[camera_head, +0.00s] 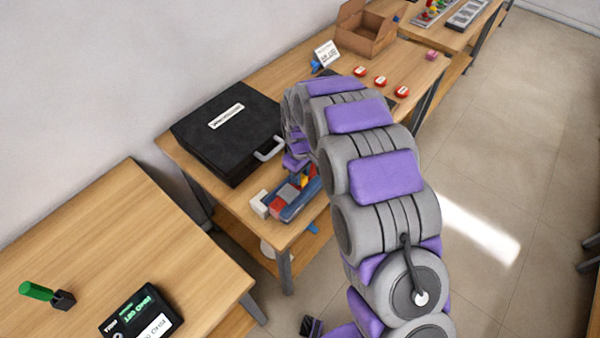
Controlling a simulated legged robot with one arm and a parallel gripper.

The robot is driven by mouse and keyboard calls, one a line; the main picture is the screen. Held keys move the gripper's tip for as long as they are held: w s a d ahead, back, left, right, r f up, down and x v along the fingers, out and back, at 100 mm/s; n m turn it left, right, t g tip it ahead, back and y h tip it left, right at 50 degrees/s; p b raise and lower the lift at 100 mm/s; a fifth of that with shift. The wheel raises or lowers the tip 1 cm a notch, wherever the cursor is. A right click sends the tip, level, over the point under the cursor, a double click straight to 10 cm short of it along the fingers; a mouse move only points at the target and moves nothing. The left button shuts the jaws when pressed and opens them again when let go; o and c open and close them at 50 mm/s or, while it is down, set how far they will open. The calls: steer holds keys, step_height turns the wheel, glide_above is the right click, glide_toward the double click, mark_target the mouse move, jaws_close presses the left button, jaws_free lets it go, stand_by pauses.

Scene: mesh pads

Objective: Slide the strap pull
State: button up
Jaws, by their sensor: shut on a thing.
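My arm reaches up from the lower right and bends down over the table's near end. My gripper (297,165) is at its end, low over a small blue, red, grey and yellow fixture (290,203) near the front corner. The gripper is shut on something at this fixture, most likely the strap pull. The fingertips and the pull are too small and too covered to make out clearly. A white block (260,204) sits at the fixture's left end.
A black case (215,140) with a grey handle (269,149) stands just left of my gripper. Red buttons (380,81), a card (327,53) and an open cardboard box (366,32) are farther back. A nearer table (110,230) holds a green-handled tool (37,291) and a black display (140,315).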

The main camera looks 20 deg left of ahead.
jaws_close()
steer(key=shift+w, duration=0.1)
steer(key=w+d, duration=0.1)
steer(key=w, duration=0.1)
steer(key=w+d+p, duration=0.1)
steer(key=w, duration=0.2)
steer(key=w+d+p, duration=0.1)
steer(key=w, duration=0.1)
steer(key=shift+w, duration=0.2)
steer(key=o, duration=0.8)
jaws_free()
steer(key=shift+c, duration=0.2)
step_height(320, 180, up, 17)
steer(key=p, duration=0.2)
steer(key=shift+p, duration=0.4)
